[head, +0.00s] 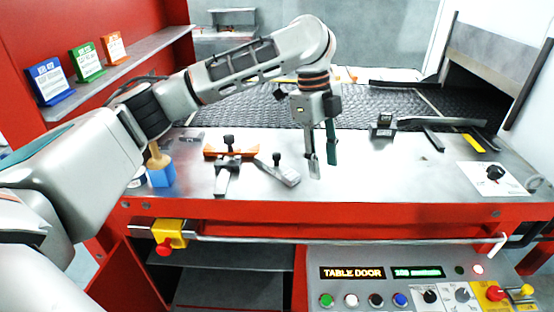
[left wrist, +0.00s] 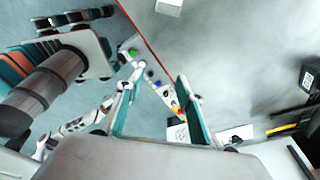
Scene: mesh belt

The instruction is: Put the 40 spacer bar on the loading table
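The steel loading table (head: 365,180) spans the middle of the head view, with a red front edge. No readable 40 marking shows, so I cannot tell which piece is the 40 spacer bar. An orange bar (head: 242,153) and grey knobbed pieces (head: 286,174) lie on the table's left half. A long dark bar (head: 440,122) lies at the back right. My left gripper (head: 322,160) points down above the table, right of the knobbed pieces. In the left wrist view its teal-lined fingers (left wrist: 158,110) stand apart with nothing between them. My right gripper is not in view.
A dark mesh belt (head: 365,105) runs behind the table. A blue block with a wooden knob (head: 161,176) stands at the left. A white plate with a black knob (head: 491,177) is at the right. A control panel (head: 410,290) is below. The table's front middle is clear.

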